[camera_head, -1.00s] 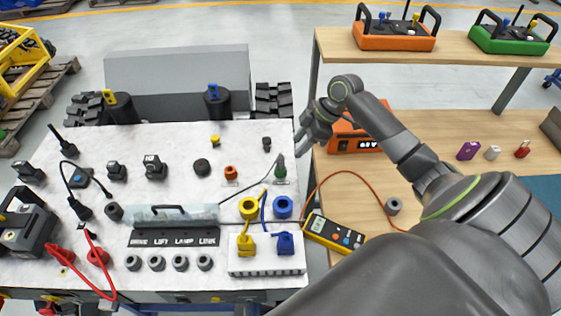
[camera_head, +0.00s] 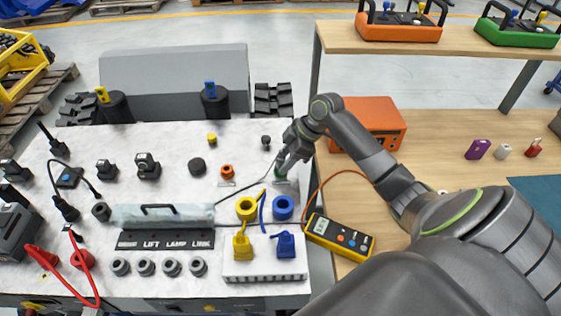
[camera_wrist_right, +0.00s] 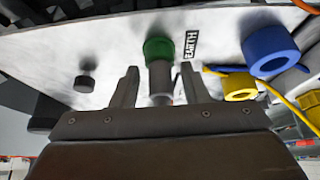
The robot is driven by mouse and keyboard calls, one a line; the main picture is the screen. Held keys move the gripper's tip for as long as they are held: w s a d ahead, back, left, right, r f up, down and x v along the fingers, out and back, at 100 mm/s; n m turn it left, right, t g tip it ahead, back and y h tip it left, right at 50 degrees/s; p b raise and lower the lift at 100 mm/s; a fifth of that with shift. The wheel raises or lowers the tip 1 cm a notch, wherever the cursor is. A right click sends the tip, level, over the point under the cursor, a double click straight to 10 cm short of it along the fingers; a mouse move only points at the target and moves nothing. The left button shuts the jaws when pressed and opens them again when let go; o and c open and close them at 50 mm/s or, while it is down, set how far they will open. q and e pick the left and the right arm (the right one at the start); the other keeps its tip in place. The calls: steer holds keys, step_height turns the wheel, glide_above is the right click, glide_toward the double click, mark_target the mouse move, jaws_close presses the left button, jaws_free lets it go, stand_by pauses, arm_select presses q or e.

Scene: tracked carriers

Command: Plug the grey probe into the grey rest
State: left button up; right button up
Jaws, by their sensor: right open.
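The grey probe (camera_wrist_right: 160,76) stands in a green socket (camera_wrist_right: 158,48) labelled EARTH on the white panel. In the head view the green socket (camera_head: 281,179) shows just below my right gripper (camera_head: 286,161), which hides most of the probe. In the wrist view my right gripper (camera_wrist_right: 158,88) is open, one finger on each side of the probe, with gaps visible. My left gripper is out of view.
A yellow ring (camera_head: 246,208) and a blue ring (camera_head: 283,207) stand close in front of the green socket. A yellow meter (camera_head: 340,237) lies to the right, with an orange lead. An orange box (camera_head: 375,122) stands behind my right arm.

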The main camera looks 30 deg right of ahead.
jaws_close()
steer(key=shift+r, duration=0.1)
steer(key=shift+r, duration=0.1)
steer(key=shift+r+p, duration=1.2)
steer(key=shift+p, duration=0.2)
step_height(320, 180, up, 4)
steer(key=p, duration=0.4)
steer(key=shift+f, duration=0.2)
